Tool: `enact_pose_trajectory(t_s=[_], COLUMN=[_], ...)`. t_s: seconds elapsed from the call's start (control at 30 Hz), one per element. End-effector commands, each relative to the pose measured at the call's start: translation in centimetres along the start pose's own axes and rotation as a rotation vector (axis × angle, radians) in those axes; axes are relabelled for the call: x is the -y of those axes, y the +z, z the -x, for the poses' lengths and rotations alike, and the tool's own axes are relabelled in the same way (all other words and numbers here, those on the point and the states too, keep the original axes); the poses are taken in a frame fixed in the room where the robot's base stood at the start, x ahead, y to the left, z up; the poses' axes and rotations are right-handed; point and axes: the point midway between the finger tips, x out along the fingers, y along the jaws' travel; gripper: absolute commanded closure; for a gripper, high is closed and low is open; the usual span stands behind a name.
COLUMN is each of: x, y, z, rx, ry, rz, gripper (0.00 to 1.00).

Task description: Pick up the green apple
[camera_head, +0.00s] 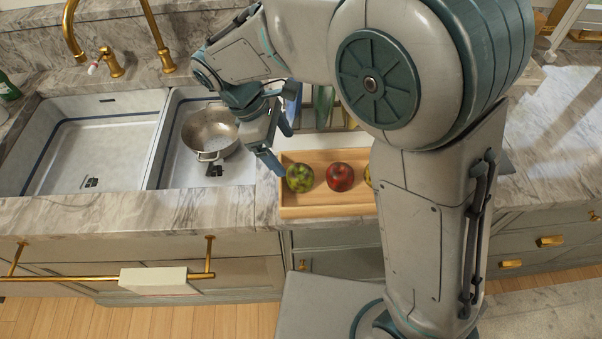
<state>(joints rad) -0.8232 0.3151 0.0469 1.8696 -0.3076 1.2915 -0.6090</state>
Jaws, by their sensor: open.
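The green apple (299,178) is mottled green with dark patches. It sits at the left end of a shallow wooden tray (318,212) on the counter. My gripper (278,150) is open, just above and to the left of the green apple, with its fingers pointing down toward the tray. One fingertip appears close to the apple's upper left side; I cannot tell whether it touches. Nothing shows between the fingers.
A red apple (340,177) lies right of the green one, and a yellowish fruit (368,177) is partly hidden by my arm. A metal pot (209,133) stands in the right basin of the double sink (100,140). Marble counter (150,208) runs along the front.

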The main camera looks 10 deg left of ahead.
Motion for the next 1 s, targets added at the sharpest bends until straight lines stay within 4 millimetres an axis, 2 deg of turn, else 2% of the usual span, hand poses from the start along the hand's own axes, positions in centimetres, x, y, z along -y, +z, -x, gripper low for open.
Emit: enact_pose_trajectory(t_s=[0.1, 0.3, 0.53, 0.83, 1.0], x=[0.1, 0.0, 0.0, -0.2, -0.3], y=[0.1, 0.0, -0.2, -0.7, -0.8], z=[-2.5, -5.5, -7.1, -10.9, -11.5], rx=[0.003, 0.000, 0.001, 0.001, -0.002], ry=[-0.003, -0.002, -0.002, -0.002, 0.001], rz=[-0.001, -0.003, -0.003, -0.003, -0.004], gripper=[0.17, 0.17, 0.17, 0.17, 0.17])
